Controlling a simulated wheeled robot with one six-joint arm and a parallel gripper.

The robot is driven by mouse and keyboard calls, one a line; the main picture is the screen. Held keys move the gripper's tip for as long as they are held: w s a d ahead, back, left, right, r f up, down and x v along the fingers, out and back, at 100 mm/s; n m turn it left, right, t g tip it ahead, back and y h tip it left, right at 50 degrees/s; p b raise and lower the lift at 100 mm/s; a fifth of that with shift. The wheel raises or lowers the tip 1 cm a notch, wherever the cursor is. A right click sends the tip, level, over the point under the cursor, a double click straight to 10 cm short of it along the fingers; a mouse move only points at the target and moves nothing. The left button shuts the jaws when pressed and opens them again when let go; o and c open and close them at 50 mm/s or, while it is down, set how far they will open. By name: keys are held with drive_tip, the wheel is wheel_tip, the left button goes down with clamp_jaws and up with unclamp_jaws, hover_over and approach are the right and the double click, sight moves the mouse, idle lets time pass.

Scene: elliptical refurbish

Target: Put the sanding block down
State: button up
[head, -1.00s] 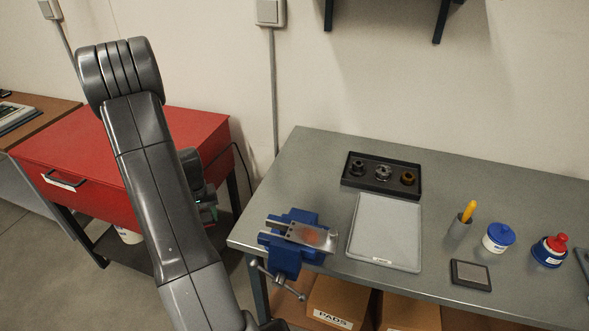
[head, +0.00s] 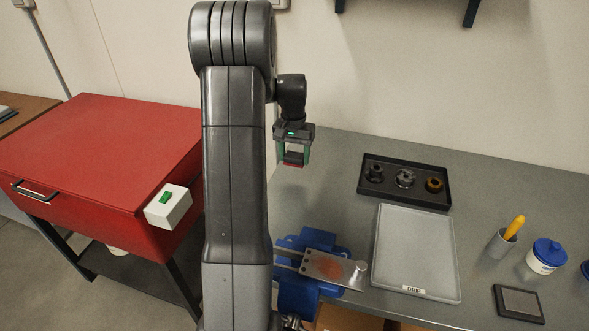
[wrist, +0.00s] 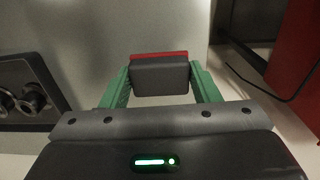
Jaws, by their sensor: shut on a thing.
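My gripper (head: 293,160) is shut on the sanding block (head: 293,157), a small dark block with a red face. It hangs above the back left part of the grey workbench (head: 335,165). In the wrist view the block (wrist: 160,76) sits between the two green fingers of my gripper (wrist: 160,80), its red edge on the far side. I see no contact between the block and the bench.
A blue vise (head: 300,290) holding a rust-marked metal plate (head: 335,268) is at the bench's front left. A red cabinet (head: 90,150) is left.

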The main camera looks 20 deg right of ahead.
sight(294, 177)
drive_tip(key=shift+f+p, duration=0.3)
drive_tip(key=shift+f, duration=2.45)
drive_tip(key=shift+f, duration=0.25)
drive_tip(key=o, duration=0.9)
drive_tip(key=shift+r, duration=0.1)
drive_tip(key=shift+r, duration=0.1)
wheel_tip(294, 177, up, 12)
drive_tip(key=shift+a+r+b, duration=0.1)
drive_tip(key=shift+a+b, duration=0.05)
drive_tip(key=shift+b, duration=0.35)
